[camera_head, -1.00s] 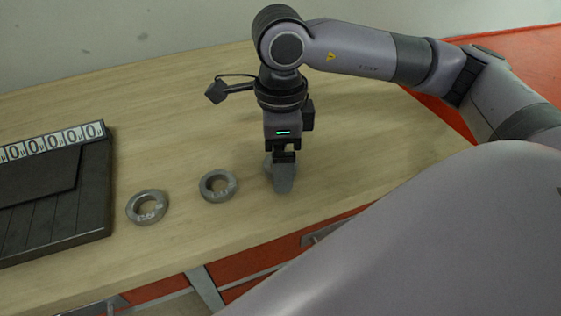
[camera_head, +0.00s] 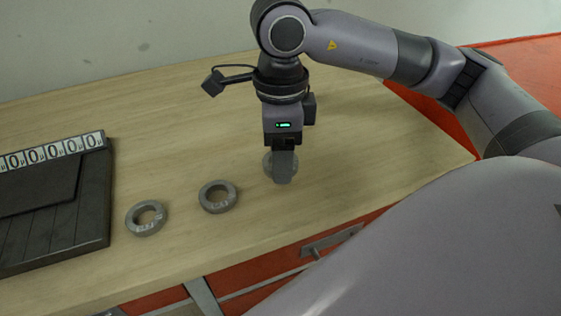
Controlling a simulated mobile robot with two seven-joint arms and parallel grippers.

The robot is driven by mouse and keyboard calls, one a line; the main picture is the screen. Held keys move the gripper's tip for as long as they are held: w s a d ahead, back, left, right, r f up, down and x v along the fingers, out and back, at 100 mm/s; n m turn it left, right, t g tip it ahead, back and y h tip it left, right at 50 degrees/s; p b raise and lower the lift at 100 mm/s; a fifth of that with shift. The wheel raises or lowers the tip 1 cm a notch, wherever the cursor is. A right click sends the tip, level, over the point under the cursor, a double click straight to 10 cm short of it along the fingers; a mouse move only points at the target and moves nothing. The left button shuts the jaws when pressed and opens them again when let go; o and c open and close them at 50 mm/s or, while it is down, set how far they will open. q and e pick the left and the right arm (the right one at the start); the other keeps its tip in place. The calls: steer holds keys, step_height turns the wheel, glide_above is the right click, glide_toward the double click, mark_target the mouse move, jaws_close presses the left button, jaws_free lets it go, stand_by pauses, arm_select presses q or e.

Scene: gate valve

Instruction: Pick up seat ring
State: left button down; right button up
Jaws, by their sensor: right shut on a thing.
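Two grey seat rings lie flat on the wooden worktop. One seat ring (camera_head: 146,229) is at the left, beside the black case, and another seat ring (camera_head: 230,204) lies to its right. A third grey ring-like piece (camera_head: 268,166) shows at my right gripper (camera_head: 284,180), largely hidden behind the fingers. My right gripper points down and is shut on this piece, at or close to the worktop; I cannot tell whether the piece is raised. My left gripper is not in view.
A black ribbed case (camera_head: 85,235) with a strip of number tiles (camera_head: 50,150) stands on the left of the worktop (camera_head: 200,110). Red drawers with a metal handle (camera_head: 332,242) are below the front edge. The worktop behind the rings is clear.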

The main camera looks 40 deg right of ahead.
step_height(320, 180, up, 17)
steer(key=p, duration=0.3)
